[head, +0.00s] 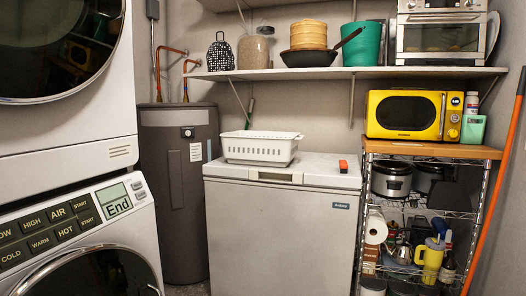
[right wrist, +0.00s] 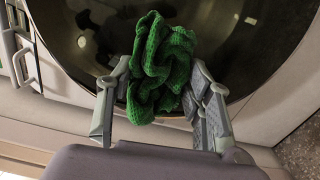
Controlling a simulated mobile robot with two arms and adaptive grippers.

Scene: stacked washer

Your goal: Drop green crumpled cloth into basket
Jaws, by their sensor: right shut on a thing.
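The green crumpled cloth (right wrist: 160,66) is bunched between the fingers of my right gripper (right wrist: 160,98) in the right wrist view. The gripper is shut on it, with folds sticking out past the fingertips. The cloth is held in front of a round dark washer door. The basket (head: 262,149) is white plastic with slotted sides and stands upright on a white chest freezer in the head view. Its inside is mostly hidden by its front wall. Neither gripper shows in the head view, and I cannot make out my left gripper in the wrist view.
The chest freezer (head: 280,225) has a small red item (head: 343,166) on its right side. The stacked washer (head: 75,222) is at left, beside a grey water heater (head: 176,200). A shelf (head: 340,73) hangs above the basket. A wire rack with a yellow microwave (head: 405,114) stands at right.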

